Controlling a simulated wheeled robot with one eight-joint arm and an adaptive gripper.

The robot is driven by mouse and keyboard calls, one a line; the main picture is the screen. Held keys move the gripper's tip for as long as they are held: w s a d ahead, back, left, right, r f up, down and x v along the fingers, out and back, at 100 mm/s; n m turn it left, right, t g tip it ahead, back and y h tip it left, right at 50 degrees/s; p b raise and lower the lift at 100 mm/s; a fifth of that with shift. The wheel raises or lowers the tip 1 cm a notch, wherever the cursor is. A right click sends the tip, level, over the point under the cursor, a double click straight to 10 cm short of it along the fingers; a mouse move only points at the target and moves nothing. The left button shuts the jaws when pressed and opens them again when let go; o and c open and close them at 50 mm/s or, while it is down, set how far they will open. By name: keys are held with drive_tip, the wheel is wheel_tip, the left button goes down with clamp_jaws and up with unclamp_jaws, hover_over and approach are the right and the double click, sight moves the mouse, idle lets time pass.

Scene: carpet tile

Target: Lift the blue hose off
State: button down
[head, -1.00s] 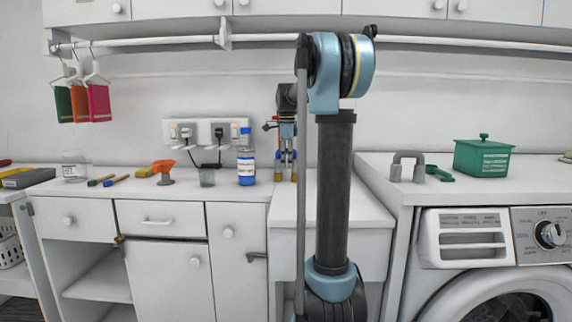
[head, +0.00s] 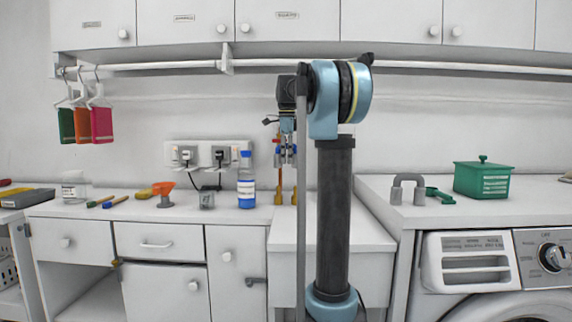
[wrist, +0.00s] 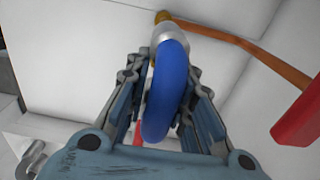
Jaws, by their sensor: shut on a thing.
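The blue hose (wrist: 170,95) runs between the two fingers of my gripper (wrist: 160,70) in the wrist view, and the fingers are shut on it. A silver fitting (wrist: 168,33) caps its far end, with a brass piece (wrist: 162,16) just beyond; I cannot tell whether they touch. In the head view my gripper (head: 287,152) points down in front of the wall, above the brass pipes (head: 279,192) at the back of the counter. The hose is too small and covered to make out there.
A copper pipe (wrist: 235,38) and a red part (wrist: 302,112) lie to the right in the wrist view. A grey padlock-shaped object (head: 407,188) and green box (head: 483,179) stand on the right.

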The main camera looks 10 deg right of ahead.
sight(287, 146)
drive_tip(key=shift+r, duration=1.85)
